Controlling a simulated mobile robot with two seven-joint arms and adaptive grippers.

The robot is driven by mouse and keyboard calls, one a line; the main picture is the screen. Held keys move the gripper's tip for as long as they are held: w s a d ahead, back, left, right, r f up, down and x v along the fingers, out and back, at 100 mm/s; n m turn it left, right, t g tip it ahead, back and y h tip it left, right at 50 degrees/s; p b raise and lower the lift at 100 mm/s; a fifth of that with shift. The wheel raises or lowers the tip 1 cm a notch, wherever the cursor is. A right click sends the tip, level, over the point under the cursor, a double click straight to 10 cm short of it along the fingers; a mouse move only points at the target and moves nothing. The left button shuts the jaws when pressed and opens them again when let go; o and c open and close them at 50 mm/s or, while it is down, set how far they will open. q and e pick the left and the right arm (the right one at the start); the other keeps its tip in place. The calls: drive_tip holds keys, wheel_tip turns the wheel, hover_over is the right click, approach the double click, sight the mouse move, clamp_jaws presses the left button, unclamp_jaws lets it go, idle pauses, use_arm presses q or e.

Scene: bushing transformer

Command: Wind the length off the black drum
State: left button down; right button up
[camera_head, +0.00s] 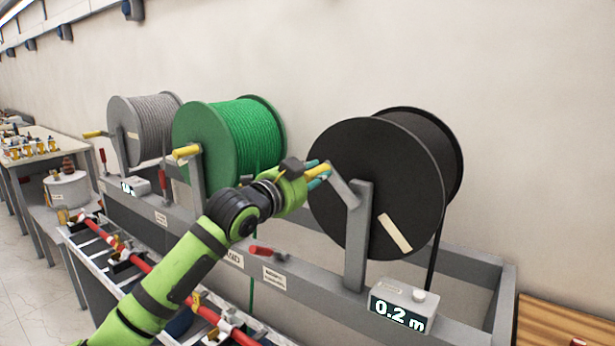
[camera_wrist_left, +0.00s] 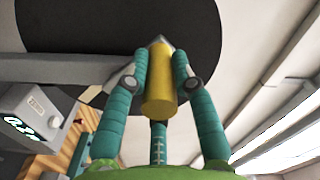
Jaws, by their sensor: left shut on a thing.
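The black drum (camera_head: 365,165) stands on a grey rack at the right, with a black length hanging down from its right side. Its grey crank arm (camera_head: 343,187) ends in a yellow handle (camera_head: 317,171). My left gripper (camera_head: 322,174) is shut on the yellow handle, which also shows between the teal fingers in the left wrist view (camera_wrist_left: 159,80). The drum fills the top of that view (camera_wrist_left: 100,25). A grey meter box (camera_head: 403,304) below the drum reads 0.2 m. My right gripper is not in view.
A green drum (camera_head: 205,140) and a grey drum (camera_head: 128,130) stand to the left on the grey rack (camera_head: 465,262), each with its own yellow-handled crank. A red-handled lever (camera_head: 268,251) is on the rack front. A red rod (camera_head: 150,270) lies below my left arm.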

use_arm(q)
drive_tip(key=r+m, duration=0.1)
drive_tip(key=s+d+r+m+p, duration=0.1)
drive_tip(key=d+r+m+p, duration=0.1)
drive_tip(key=shift+s+m, duration=0.25)
drive_tip(key=shift+m, duration=0.15)
drive_tip(key=shift+s+d+r+m+p, duration=0.1)
drive_tip(key=shift+s+d+m+p, duration=0.3)
drive_tip(key=shift+m, duration=0.35)
drive_tip(key=shift+s+d+r+m+p, duration=0.1)
drive_tip(key=shift+s+d+m+p, duration=0.3)
drive_tip(key=shift+m, duration=0.35)
drive_tip(key=shift+w+d, duration=0.1)
drive_tip(key=shift+d, duration=0.05)
drive_tip(key=c, duration=1)
unclamp_jaws()
drive_tip(key=shift+f, duration=0.1)
drive_tip(key=shift+d+f, duration=0.1)
drive_tip(key=shift+d, duration=0.05)
drive_tip(key=shift+f, duration=0.1)
drive_tip(key=v, duration=1.2)
